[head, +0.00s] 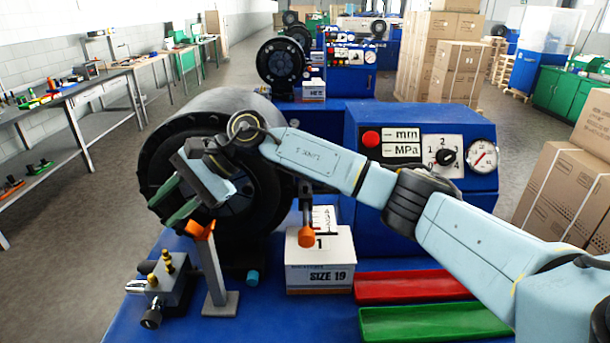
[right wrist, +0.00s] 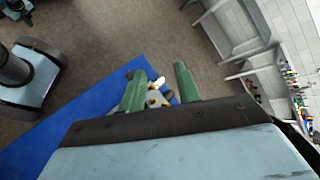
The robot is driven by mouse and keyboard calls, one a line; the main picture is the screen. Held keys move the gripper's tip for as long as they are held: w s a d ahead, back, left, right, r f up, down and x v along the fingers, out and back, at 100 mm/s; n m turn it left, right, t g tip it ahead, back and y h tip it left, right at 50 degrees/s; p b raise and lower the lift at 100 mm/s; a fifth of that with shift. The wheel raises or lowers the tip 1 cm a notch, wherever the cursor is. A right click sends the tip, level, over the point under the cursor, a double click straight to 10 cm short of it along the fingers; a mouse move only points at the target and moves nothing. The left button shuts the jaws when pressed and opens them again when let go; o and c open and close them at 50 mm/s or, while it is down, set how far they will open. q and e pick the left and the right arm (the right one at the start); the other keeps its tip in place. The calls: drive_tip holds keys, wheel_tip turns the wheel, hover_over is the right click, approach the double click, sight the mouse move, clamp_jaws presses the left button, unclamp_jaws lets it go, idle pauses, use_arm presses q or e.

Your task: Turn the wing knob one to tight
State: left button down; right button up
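My right gripper (head: 172,204) hangs in front of the black round crimper head (head: 235,125), its green fingers pointing down and left. In the right wrist view its two fingers (right wrist: 160,82) stand apart with nothing held. Beyond them lies a small grey metal block with brass fittings (right wrist: 156,98). In the head view this block (head: 168,284) sits on the blue bench top, below the gripper and apart from it. It has a black knob (head: 151,318) at its front end. I cannot tell for sure which part is the wing knob. My left gripper does not show.
A grey post with an orange top (head: 201,230) stands right of the block, close under the gripper. A white SIZE 19 box (head: 320,262), a red tray (head: 410,286) and a green tray (head: 432,321) are further right. A dial (head: 446,157) and gauge (head: 482,156) are behind.

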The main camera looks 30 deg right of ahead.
drive_tip(key=w+d+r+n+h, duration=0.1)
drive_tip(key=d+r+h, duration=0.15)
drive_tip(key=d, duration=0.45)
drive_tip(key=w+d+r+n+h, duration=0.1)
drive_tip(key=w+d+n+h, duration=0.15)
drive_tip(key=d, duration=0.35)
wheel_tip(320, 180, up, 7)
drive_tip(key=g+h, duration=0.2)
drive_tip(key=h, duration=0.4)
hover_over(305, 180)
wheel_tip(305, 180, down, 13)
drive_tip(key=shift+f+p, duration=0.15)
drive_tip(key=shift+p, duration=0.25)
drive_tip(key=shift+c, duration=0.3)
clamp_jaws()
